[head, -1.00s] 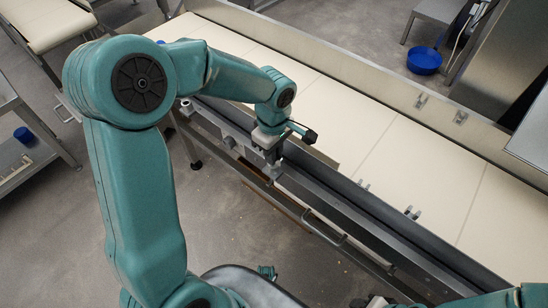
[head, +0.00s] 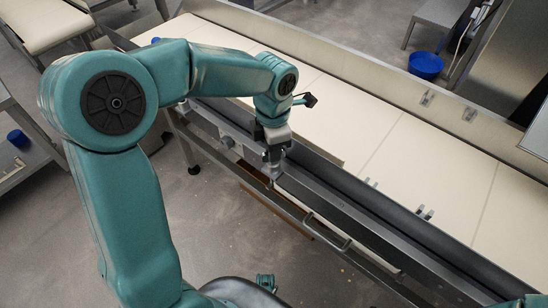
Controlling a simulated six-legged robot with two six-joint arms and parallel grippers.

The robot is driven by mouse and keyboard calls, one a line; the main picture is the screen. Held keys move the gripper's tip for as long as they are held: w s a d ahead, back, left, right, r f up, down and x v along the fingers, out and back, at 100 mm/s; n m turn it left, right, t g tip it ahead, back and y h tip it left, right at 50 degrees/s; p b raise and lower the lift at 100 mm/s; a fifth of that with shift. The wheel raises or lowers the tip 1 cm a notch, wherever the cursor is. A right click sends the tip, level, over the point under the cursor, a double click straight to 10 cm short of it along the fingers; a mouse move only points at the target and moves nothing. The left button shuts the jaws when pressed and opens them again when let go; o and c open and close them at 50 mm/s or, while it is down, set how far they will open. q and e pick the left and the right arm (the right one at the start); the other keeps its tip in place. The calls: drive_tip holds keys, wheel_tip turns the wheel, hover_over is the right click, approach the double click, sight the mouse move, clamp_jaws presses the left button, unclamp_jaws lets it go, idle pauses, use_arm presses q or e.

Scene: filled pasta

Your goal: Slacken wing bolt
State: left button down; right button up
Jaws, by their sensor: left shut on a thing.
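My left gripper (head: 271,172) points down at the near side rail (head: 325,207) of the conveyor, left of the picture's middle. Its jaws are shut on a small metal part at the rail, where the wing bolt is. The jaws hide most of the wing bolt, so I cannot make out its wings or how far it is turned. My right gripper is out of view; only a bit of my right arm shows at the bottom right corner.
The conveyor's pale belt (head: 420,150) runs behind the rail. A round knob (head: 228,142) sits on the rail left of my gripper. A bar handle (head: 328,233) hangs below the rail. A blue bowl (head: 425,65) lies on the floor at the back.

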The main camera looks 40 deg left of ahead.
use_arm(q)
drive_tip(key=shift+f+n+b, duration=0.15)
drive_tip(key=shift+n+b, duration=0.3)
drive_tip(key=shift+n, duration=0.95)
drive_tip(key=c, duration=1.1)
unclamp_jaws()
drive_tip(key=shift+r, duration=0.25)
